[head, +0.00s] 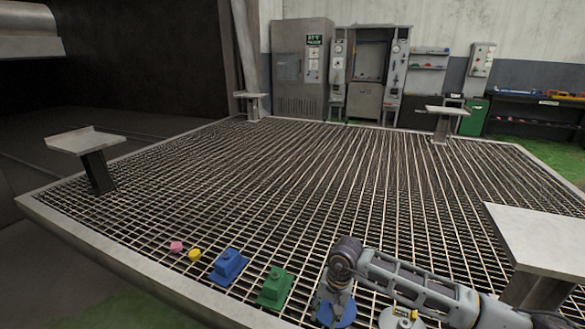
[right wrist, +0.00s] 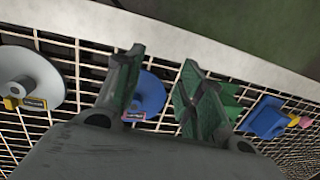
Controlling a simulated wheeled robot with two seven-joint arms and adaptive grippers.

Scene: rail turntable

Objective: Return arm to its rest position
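My right arm comes in from the lower right of the head view, with its gripper (head: 333,297) low over the near edge of the grate. In the right wrist view the two fingers of the gripper (right wrist: 163,62) stand apart, with nothing held between them. A blue disc (right wrist: 151,92) with a small pink piece shows beyond the gap; this blue disc (head: 343,316) is partly hidden by the gripper in the head view. I cannot tell the exact height of the fingers above it. My left gripper is not in view.
A green block (head: 274,288), a blue block (head: 229,266), a yellow piece (head: 195,255) and a pink piece (head: 176,246) sit left of the gripper. A grey disc (right wrist: 32,76) lies on the other side. Raised plates (head: 540,238) stand around the grate (head: 300,190), whose middle is clear.

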